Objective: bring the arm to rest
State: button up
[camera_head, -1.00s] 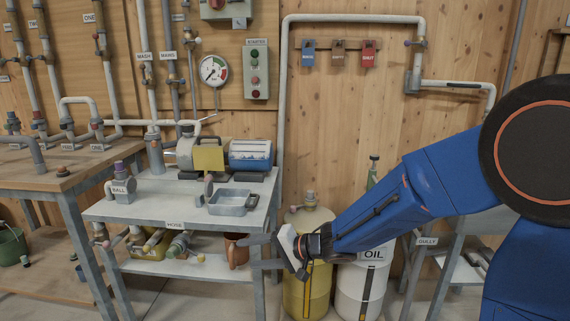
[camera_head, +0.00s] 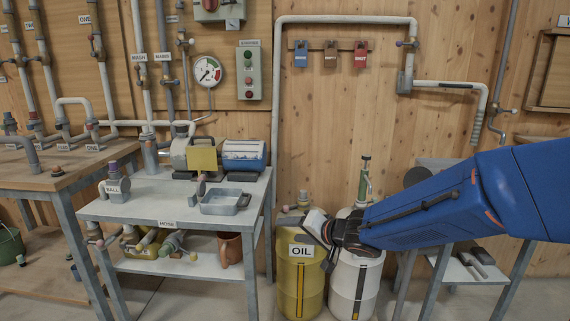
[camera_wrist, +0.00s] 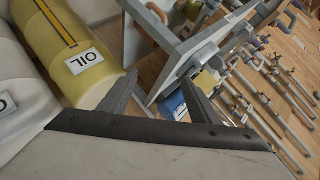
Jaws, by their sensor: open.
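My gripper (camera_head: 322,238) is at the end of my blue arm, in front of the yellow drum and the white drum in the head view. In the wrist view my gripper (camera_wrist: 158,88) shows two dark fingers spread apart with nothing between them. The yellow drum (camera_head: 300,285) with the OIL label also shows in the wrist view (camera_wrist: 65,45), left of the fingers. The white drum (camera_head: 356,285) stands right of it, its top partly hidden by my arm.
A wooden bench (camera_head: 50,182) is farther left. Another table (camera_head: 432,280) stands at the right. Wall pipes and a gauge (camera_head: 207,70) are behind.

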jog(key=s+d+r+h, duration=0.2)
jog(key=s+d+h, duration=0.3)
jog(key=d, duration=0.7)
jog(key=s+d+r+h, duration=0.2)
jog(key=s+d+h, duration=0.25)
jog(key=d, duration=0.75)
jog(key=s+d+f+n+g, duration=0.1)
jog(key=s+f+g, duration=0.1)
jog(key=s, duration=0.9)
jog(key=s+d+f+n+g, duration=0.1)
jog(key=s+f+g, duration=0.1)
jog(key=s, duration=1)
jog(key=shift+d+f+n+g+y, duration=0.2)
jog(key=shift+f+n+g+y, duration=0.2)
jog(key=shift+f+y, duration=0.05)
